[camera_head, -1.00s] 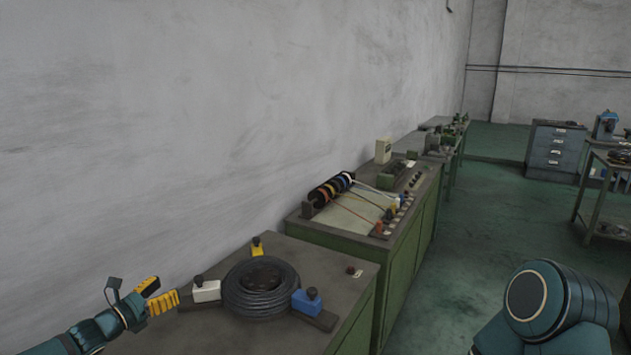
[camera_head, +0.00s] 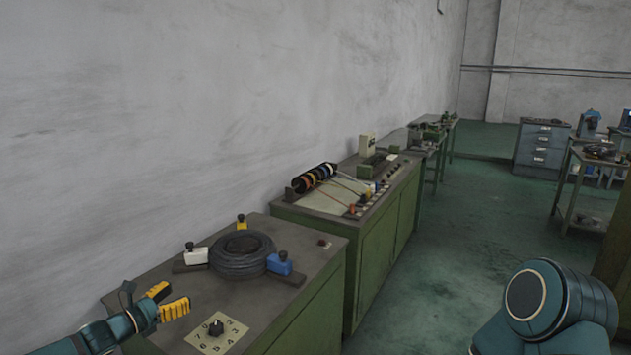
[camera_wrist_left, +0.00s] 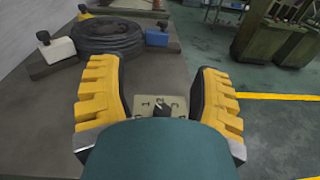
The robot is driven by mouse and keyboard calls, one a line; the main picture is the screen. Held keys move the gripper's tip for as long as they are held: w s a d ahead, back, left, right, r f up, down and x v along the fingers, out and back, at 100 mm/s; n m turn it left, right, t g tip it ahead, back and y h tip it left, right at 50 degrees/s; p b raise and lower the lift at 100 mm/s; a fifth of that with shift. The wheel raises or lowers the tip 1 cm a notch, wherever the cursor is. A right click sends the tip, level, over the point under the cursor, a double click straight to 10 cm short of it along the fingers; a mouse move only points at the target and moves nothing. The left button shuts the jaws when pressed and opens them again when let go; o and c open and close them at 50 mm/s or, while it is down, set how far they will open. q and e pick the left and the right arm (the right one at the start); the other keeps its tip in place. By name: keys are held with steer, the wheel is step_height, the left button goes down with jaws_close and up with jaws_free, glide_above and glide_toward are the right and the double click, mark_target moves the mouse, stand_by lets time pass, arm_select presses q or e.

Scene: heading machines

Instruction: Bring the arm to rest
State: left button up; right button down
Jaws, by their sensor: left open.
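My left gripper (camera_head: 167,301) reaches in from the lower left of the head view, above the near left part of the first green bench (camera_head: 257,319). Its two yellow-padded fingers stand apart with nothing between them. In the left wrist view the open fingers (camera_wrist_left: 158,95) frame a pale dial plate with a dark knob (camera_wrist_left: 163,108) on the bench beyond. The dial plate (camera_head: 230,331) also shows in the head view, just right of the gripper. My right arm shows as a teal link at the lower right; its gripper is out of view.
A dark cable coil (camera_head: 243,265) sits on the bench among a white (camera_head: 195,256), a yellow and a blue clamp block (camera_head: 280,264). A second green bench with wire spools (camera_head: 315,177) stands behind. The wall borders the left; green floor (camera_head: 440,270) is open to the right.

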arm_select(q)
steer(key=d+f+m+g, duration=0.2)
steer(key=d+f, duration=0.1)
steer(key=d, duration=0.1)
steer(key=s+d+f+m+g+b, duration=0.1)
steer(key=d+f+m, duration=0.1)
steer(key=d+f, duration=0.2)
steer(key=s+d+f+m+g+h, duration=0.1)
steer(key=d+f+g, duration=0.1)
steer(key=d+f, duration=0.2)
steer(key=shift+d+f+m+g+b, duration=0.2)
steer(key=shift+d+m+g+b, duration=0.15)
steer(key=shift+d, duration=0.35)
steer(key=s+d+f+m+g+y+b, duration=0.25)
steer(key=s+d+f+m+g, duration=0.35)
steer(key=s+d+f, duration=0.4)
steer(key=s+f+m+y+b, duration=0.2)
steer(key=s+f+m, duration=0.3)
steer(key=s, duration=0.5)
steer(key=s+d+f+m+g+y+b, duration=0.1)
steer(key=s+f+m, duration=0.4)
steer(key=s+m, duration=0.5)
steer(key=shift+d+f+y+b, duration=0.3)
steer(key=shift+y+b, duration=0.25)
steer(key=shift+b, duration=0.45)
arm_select(e)
step_height(320, 180, down, 10)
steer(key=shift+a+g, duration=0.3)
steer(key=shift+a, duration=0.1)
